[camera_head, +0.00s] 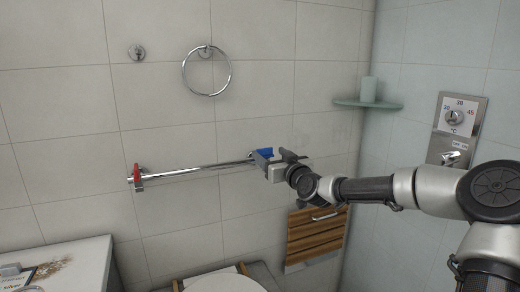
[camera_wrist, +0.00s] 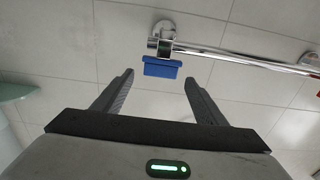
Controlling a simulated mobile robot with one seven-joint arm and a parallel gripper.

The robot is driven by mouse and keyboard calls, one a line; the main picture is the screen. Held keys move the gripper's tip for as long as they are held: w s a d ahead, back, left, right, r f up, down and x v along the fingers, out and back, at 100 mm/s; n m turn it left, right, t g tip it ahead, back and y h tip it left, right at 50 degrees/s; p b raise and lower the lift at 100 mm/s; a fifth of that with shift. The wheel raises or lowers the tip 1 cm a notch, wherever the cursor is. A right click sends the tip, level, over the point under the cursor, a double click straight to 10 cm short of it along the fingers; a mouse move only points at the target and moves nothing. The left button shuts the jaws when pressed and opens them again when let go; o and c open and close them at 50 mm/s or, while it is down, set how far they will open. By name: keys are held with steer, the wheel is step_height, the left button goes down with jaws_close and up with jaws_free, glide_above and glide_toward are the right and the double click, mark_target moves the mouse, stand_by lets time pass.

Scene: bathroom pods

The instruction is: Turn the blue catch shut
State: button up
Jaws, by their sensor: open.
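The blue catch (camera_head: 264,153) sits at the right end of a chrome rail (camera_head: 200,168) on the tiled wall. In the wrist view the blue catch (camera_wrist: 161,68) is a flat blue piece below the rail's end mount, ahead of my fingertips and between their lines, slightly right of centre. My gripper (camera_head: 283,164) is at the rail's right end in the head view and partly overlaps the catch there. In the wrist view my gripper (camera_wrist: 158,78) is open, with nothing between its fingers. A red catch (camera_head: 137,173) is at the rail's left end.
A towel ring (camera_head: 206,72) hangs above the rail. A corner shelf (camera_head: 367,104) holds a cup (camera_head: 369,88). A shower control (camera_head: 459,120) is on the right wall. A wooden slatted seat (camera_head: 317,234) and the toilet (camera_head: 222,285) are below. A white counter (camera_head: 75,265) is lower left.

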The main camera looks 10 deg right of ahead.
steer(key=x, duration=0.9)
steer(key=c, duration=1.1)
steer(key=shift+o, duration=0.2)
